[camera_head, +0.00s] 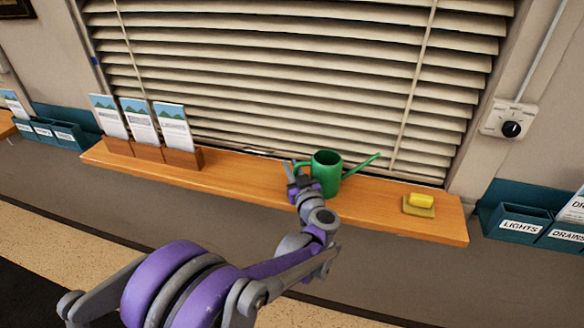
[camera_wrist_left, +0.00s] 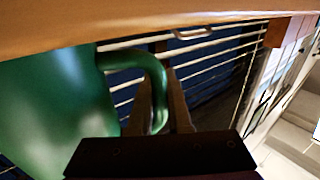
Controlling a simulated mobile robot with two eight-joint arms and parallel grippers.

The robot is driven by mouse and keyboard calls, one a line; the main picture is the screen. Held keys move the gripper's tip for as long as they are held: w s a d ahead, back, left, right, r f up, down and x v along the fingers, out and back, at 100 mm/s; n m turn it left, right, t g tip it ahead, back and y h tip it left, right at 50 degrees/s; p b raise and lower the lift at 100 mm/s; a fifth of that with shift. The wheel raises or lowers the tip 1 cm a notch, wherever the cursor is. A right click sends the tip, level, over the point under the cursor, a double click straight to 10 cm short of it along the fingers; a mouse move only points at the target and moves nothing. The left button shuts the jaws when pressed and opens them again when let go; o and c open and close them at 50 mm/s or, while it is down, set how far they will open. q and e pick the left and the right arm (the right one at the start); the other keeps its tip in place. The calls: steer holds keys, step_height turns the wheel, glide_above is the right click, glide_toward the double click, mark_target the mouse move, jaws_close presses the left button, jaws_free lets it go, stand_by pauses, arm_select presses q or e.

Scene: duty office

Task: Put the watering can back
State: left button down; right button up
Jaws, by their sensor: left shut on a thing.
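The green watering can (camera_head: 326,172) is upright at the wooden window sill (camera_head: 240,178), right of its middle, with its spout pointing right. I cannot tell whether its base rests on the sill or is just above it. My left gripper (camera_head: 295,180) is on the left side of the can, shut on its handle. In the left wrist view the can's body (camera_wrist_left: 55,110) fills the left side, and the curved handle (camera_wrist_left: 155,75) passes between the fingers of my left gripper (camera_wrist_left: 162,100). My right gripper is not in view.
Wooden holders with leaflets (camera_head: 147,150) stand on the sill's left part. A yellow sponge (camera_head: 421,199) on a small tray (camera_head: 418,211) lies on the right part. Blinds (camera_head: 290,70) hang close behind. Teal labelled wall trays (camera_head: 520,226) are at the right. The sill between leaflets and can looks mostly clear.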

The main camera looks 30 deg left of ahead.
arm_select(q)
steer(key=shift+f, duration=0.2)
steer(key=c, duration=0.8)
jaws_free()
steer(key=shift+r, duration=0.1)
steer(key=shift+c, duration=0.2)
